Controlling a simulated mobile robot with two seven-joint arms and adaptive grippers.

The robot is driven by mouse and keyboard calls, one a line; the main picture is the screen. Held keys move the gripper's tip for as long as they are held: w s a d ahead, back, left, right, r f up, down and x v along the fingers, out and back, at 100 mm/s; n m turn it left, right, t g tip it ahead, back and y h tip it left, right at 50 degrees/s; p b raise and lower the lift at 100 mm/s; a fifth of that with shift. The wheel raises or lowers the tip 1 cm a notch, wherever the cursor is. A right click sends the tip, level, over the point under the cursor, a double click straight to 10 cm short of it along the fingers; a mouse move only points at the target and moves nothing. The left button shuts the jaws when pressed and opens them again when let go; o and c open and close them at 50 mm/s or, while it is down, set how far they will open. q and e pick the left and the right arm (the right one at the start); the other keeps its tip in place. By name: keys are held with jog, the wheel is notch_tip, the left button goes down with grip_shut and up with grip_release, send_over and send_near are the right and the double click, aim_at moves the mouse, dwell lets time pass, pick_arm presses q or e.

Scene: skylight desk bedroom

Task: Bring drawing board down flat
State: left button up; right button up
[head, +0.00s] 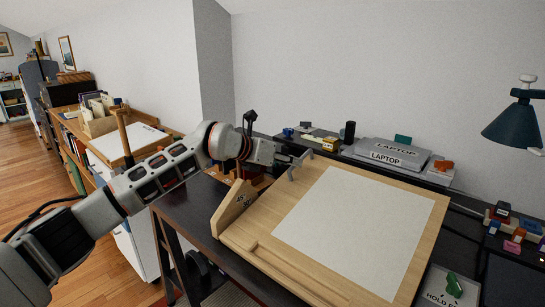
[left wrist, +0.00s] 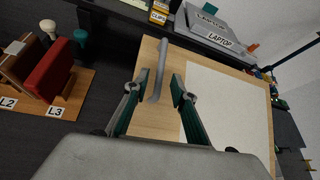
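The drawing board (head: 425,250) is light wood with a large white sheet (head: 355,225) on it. It lies on the black desk, and I cannot tell its exact tilt. A wooden side piece with dark markings (head: 236,205) stands at its left edge. A grey bar-like handle (left wrist: 161,70) is at the board's far left corner in the left wrist view. My left gripper (head: 292,162) is over that corner. In the left wrist view my left gripper (left wrist: 161,84) is open, its fingers apart on either side of the handle. My right gripper is out of view.
Grey laptop boxes (head: 393,153), a black cylinder (head: 349,132) and small boxes stand behind the board. A teal lamp (head: 514,124) hangs at right. Coloured blocks (head: 513,233) and a sign with a green piece (head: 452,288) lie right of it.

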pick_arm(q)
jog(key=v, duration=0.8)
jog(key=shift+s+r, duration=0.1)
jog(key=shift+s, duration=0.05)
